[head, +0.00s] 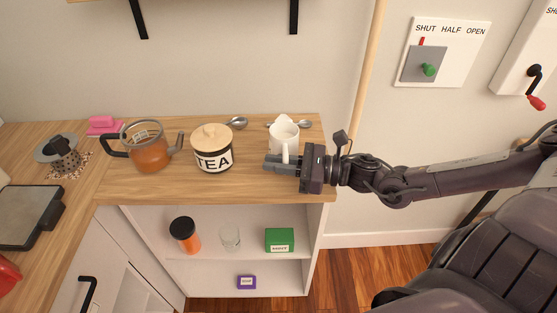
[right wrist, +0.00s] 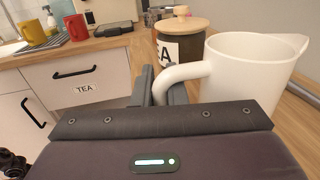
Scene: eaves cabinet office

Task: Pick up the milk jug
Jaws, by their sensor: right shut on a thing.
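The white milk jug (head: 285,135) stands upright near the right end of the wooden counter in the head view. In the right wrist view the jug (right wrist: 249,68) is at the right, its handle reaching left between the fingers. My right gripper (head: 279,163) comes in from the right at the jug's near side. It is shut on the jug's handle; the fingers (right wrist: 161,92) show around it in the right wrist view. The jug seems to rest on the counter, but its base is partly hidden by the gripper. My left gripper is not in view.
Left of the jug stand the TEA jar (head: 213,150) and a glass teapot (head: 147,148) with amber liquid. Spoons (head: 304,124) lie behind the jug. The shelf below holds an orange jar (head: 185,235), a glass (head: 230,237) and a green box (head: 279,240). A pole (head: 367,75) rises behind.

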